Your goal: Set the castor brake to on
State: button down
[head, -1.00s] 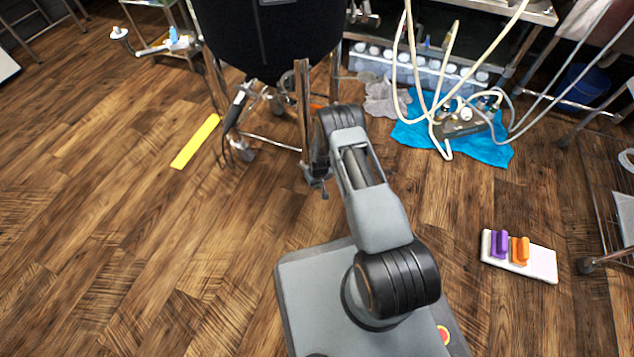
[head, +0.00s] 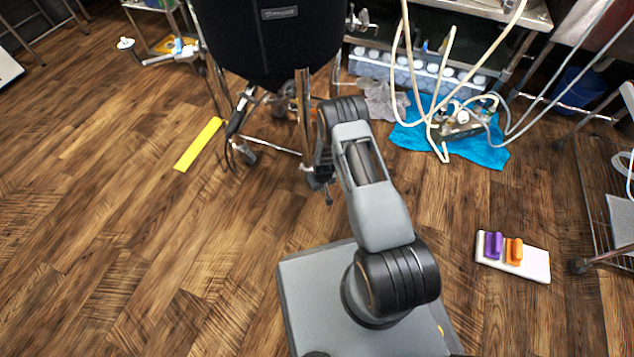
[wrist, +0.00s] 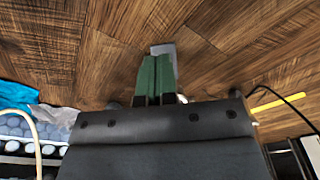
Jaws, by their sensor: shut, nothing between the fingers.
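The dark vessel (head: 268,45) stands on a metal-legged wheeled frame (head: 304,100) beyond my arm in the head view. A castor (head: 245,153) shows at its left front leg, and another (head: 278,103) sits farther back. The foot of the right front leg is mostly hidden by my arm's end. I cannot make out a brake lever or its setting. My gripper (wrist: 158,61) has green fingers that are shut together and empty over the wood floor in the wrist view. In the head view it is low beside the right front leg, largely hidden.
A yellow strip (head: 200,145) lies on the floor at the left. A blue cloth (head: 482,154) with a pump and hoses lies at the right. A white board (head: 535,265) with purple and orange blocks is nearer. A wire rack stands at far right.

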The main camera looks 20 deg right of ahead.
notch_tip(320, 180, up, 11)
jog(key=s+p, duration=0.1)
jog(key=p, duration=0.3)
jog(key=shift+f, duration=0.2)
jog(key=shift+d, duration=0.1)
notch_tip(320, 180, up, 40)
jog(key=s+t+p, duration=0.1)
jog(key=p, duration=1.5)
jog(key=s+r+p, duration=0.6)
jog(key=r, duration=0.5)
jog(key=s+r+m+t+p, duration=0.1)
jog(key=s+r+p, duration=0.4)
jog(key=r, duration=0.7)
jog(key=s+r+p, duration=0.6)
jog(key=s+r, duration=0.1)
jog(key=r, duration=0.5)
jog(key=shift+s+a+m+p, duration=0.25)
jog(key=shift+a+m+p, duration=0.05)
jog(key=shift+a+m, duration=0.15)
jog(key=shift+d, duration=0.1)
